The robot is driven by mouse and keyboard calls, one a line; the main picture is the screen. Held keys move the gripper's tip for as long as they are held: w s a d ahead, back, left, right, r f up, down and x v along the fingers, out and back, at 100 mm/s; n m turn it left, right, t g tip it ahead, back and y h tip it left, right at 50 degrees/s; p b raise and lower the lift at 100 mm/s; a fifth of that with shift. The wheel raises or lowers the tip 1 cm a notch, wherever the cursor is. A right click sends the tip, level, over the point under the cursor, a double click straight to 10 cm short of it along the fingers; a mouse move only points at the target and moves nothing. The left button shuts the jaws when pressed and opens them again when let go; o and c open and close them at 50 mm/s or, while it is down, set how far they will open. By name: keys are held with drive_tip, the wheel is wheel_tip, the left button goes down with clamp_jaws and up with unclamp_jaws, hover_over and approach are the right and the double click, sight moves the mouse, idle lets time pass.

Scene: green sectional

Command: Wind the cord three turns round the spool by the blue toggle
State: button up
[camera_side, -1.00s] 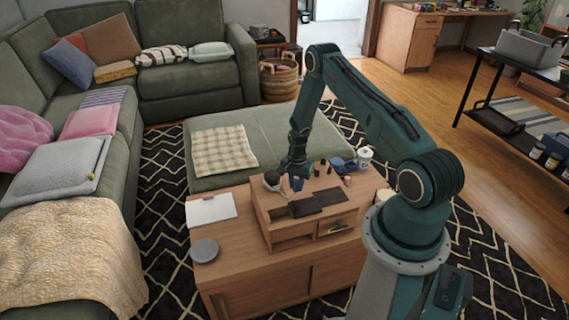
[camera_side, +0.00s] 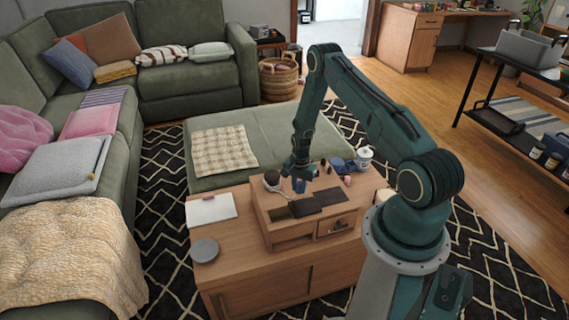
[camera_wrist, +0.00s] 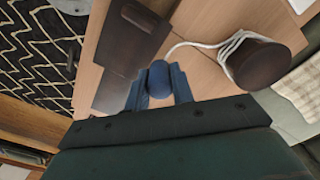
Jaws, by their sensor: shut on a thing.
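The dark brown spool (camera_wrist: 262,66) stands upright at the right of the wrist view; it also shows in the side view (camera_side: 271,179). The white cord (camera_wrist: 195,44) runs from the toggle to the spool. Strands lie around the spool's left side in the wrist view; I cannot tell how many full turns there are. My gripper (camera_wrist: 159,86) is shut on the blue toggle (camera_wrist: 158,75), beside and apart from the spool. In the side view my gripper (camera_side: 299,186) is just right of the spool, low over the wooden organizer. The spool's far side is hidden.
The wooden organizer (camera_side: 285,236) stands on the wooden cabinet (camera_side: 232,259), with dark panels (camera_side: 304,207) on its top. Small dark items, a blue cup (camera_side: 338,165) and a white pot (camera_side: 364,154) stand behind to the right. White paper (camera_side: 211,209) and a grey dish (camera_side: 205,249) lie left.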

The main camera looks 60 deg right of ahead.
drive_tip(key=shift+f, duration=0.3)
drive_tip(key=shift+f, duration=0.7)
drive_tip(key=shift+f, duration=0.35)
drive_tip(key=o, duration=1)
drive_tip(key=shift+o, duration=0.2)
drive_tip(key=shift+r, duration=0.2)
wheel_tip(320, 180, up, 14)
drive_tip(key=shift+f, duration=0.25)
